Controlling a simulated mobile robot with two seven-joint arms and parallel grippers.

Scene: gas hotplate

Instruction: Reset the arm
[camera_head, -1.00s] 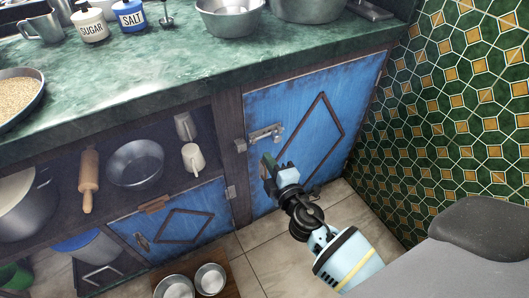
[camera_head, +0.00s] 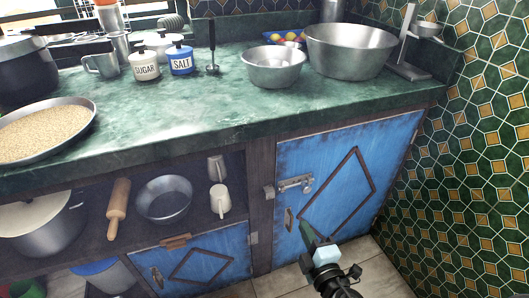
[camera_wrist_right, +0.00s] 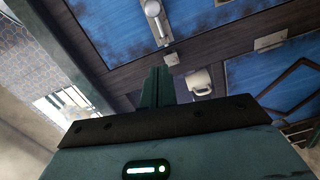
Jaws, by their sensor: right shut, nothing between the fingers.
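My right gripper (camera_head: 311,236) is low in front of the blue cabinet door (camera_head: 345,165) in the head view, below the door's metal latch (camera_head: 290,185). In the right wrist view its fingers (camera_wrist_right: 158,88) are together with nothing between them. The latch (camera_wrist_right: 156,18) and a white mug (camera_wrist_right: 200,80) show beyond the fingers there. The blue door is closed. My left gripper is in neither view.
A green counter (camera_head: 180,110) holds a pan of grain (camera_head: 45,130), sugar and salt jars, metal bowls (camera_head: 350,50) and a scale. The open shelf below has a rolling pin (camera_head: 118,208), a bowl and a pot. A tiled wall (camera_head: 470,170) bounds the right side.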

